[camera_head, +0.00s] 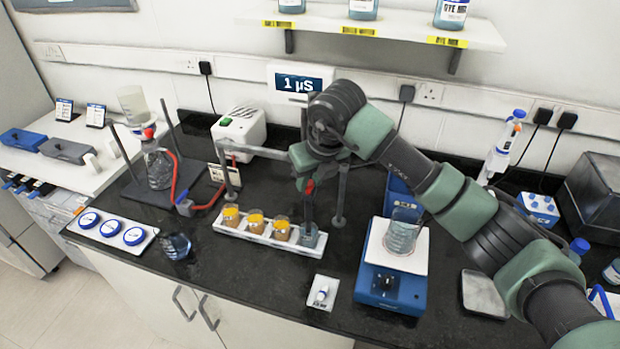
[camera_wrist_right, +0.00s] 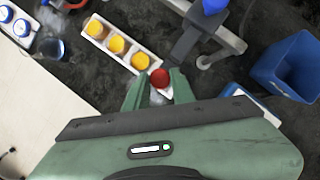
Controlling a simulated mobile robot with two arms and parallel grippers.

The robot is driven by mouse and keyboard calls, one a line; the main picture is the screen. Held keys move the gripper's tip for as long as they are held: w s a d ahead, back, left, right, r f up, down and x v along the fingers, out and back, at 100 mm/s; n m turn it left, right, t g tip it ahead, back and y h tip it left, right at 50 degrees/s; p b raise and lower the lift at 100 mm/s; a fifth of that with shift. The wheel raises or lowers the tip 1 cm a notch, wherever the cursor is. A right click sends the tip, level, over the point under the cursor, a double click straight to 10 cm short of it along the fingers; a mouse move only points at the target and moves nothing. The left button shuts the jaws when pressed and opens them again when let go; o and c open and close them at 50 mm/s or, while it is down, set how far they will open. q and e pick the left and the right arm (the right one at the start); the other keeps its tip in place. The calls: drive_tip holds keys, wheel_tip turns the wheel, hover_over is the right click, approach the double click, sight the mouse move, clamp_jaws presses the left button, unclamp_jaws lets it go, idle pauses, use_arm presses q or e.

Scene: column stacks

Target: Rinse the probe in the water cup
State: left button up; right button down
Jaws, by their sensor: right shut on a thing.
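My right gripper (camera_head: 309,183) is shut on the probe (camera_head: 308,208), a dark upright stick with a red top. The red top (camera_wrist_right: 160,77) shows between the fingers (camera_wrist_right: 159,88) in the right wrist view. The water cup (camera_head: 309,239) is the clear, grey-blue cup at the right end of a white rack (camera_head: 262,238). The probe's lower end reaches down to this cup and appears to be inside its mouth; how deep I cannot tell. In the right wrist view the gripper hides most of the cup. My left gripper is out of view.
Several orange-filled cups (camera_head: 255,222) stand left of the water cup. A stand (camera_head: 341,197) rises close by. A beaker (camera_head: 402,231) sits on a blue-based device (camera_head: 391,287) to the right. A wall display (camera_head: 299,83) reads 1 µS.

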idle(0.7)
drive_tip(key=shift+w+r+b, duration=0.1)
drive_tip(key=shift+r+b, duration=0.2)
drive_tip(key=shift+r, duration=2.9)
drive_tip(key=c, duration=1.5)
unclamp_jaws()
drive_tip(key=shift+r, duration=0.1)
drive_tip(key=shift+o, duration=0.2)
